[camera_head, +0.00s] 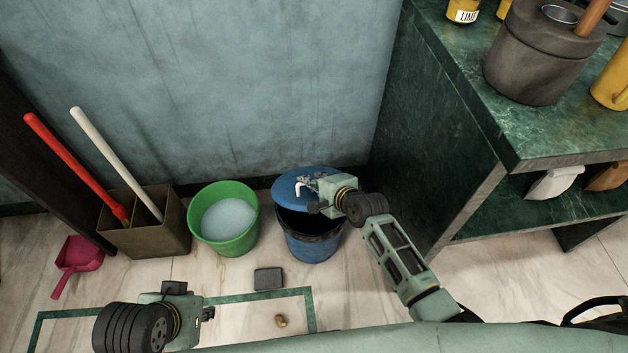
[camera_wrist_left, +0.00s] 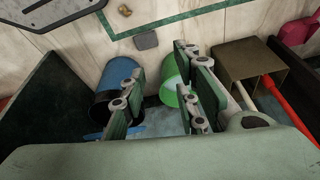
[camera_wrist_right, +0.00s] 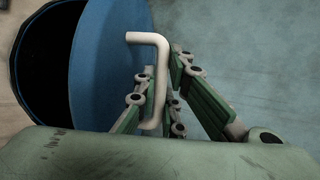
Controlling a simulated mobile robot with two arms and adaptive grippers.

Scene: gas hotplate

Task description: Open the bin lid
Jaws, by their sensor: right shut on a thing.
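The blue bin (camera_head: 313,245) stands on the floor against the wall, and its dark inside shows in the right wrist view (camera_wrist_right: 40,65). Its blue lid (camera_head: 290,186) is raised and tilted at the back of the rim; it fills the middle left of the right wrist view (camera_wrist_right: 105,60). A bent white handle (camera_wrist_right: 148,38) sticks out from the lid. My right gripper (camera_head: 312,188) is shut on this handle, with its fingers (camera_wrist_right: 160,98) on either side of it. My left gripper (camera_head: 207,314) is open and empty, low at the front left, its fingers apart (camera_wrist_left: 158,75).
A green bucket (camera_head: 240,245) stands close left of the bin. A brown box (camera_head: 150,240) with red and white handles is farther left, beside a pink dustpan (camera_head: 75,255). A green counter (camera_head: 450,150) bounds the right. A dark block (camera_head: 268,278) lies on the floor.

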